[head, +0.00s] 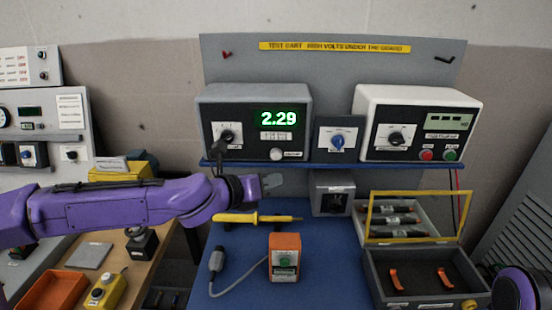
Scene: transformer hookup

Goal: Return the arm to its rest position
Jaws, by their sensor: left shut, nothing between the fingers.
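My left arm (110,205) is purple and reaches in from the left, lying almost level across the side bench. My left gripper (268,184) is shut and empty. In the picture it sits just below the blue shelf edge and above the yellow probe (258,218). I cannot tell its exact height over the blue bench top. At the bottom right corner a purple part of my right arm (520,292) shows; its gripper is out of view.
The blue shelf (340,166) carries a meter reading 2.29 (254,122), a small knob box (338,138) and a white-topped unit (417,124). On the blue bench are an orange box (285,257) with a cabled plug (216,262) and an open case (424,276).

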